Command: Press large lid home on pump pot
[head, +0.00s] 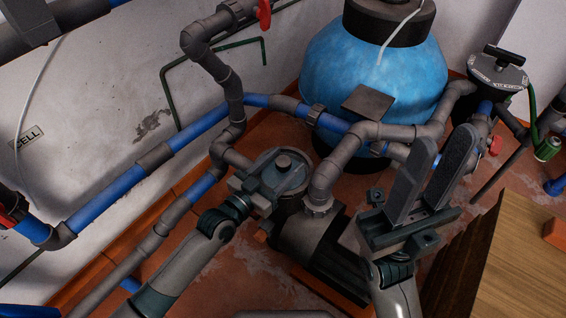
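The large lid (291,180) is a round grey-green disc with a dark knob (284,160) on top. It is over the dark pump pot (287,206), just left of the pump body. I cannot tell whether the lid sits fully down or with a gap. My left gripper (268,181) is at the lid's near left side, close against it; its fingertips are not clear, so I cannot tell whether it grips the lid. My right gripper (445,137) is open and empty, fingers pointing up, to the right of the pump.
A dark pump body (318,240) and grey pipe elbow (327,175) stand right of the pot. Blue and grey pipes (185,145) run along the wall. A blue tank (375,75) is behind. A wooden surface (525,260) is at right.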

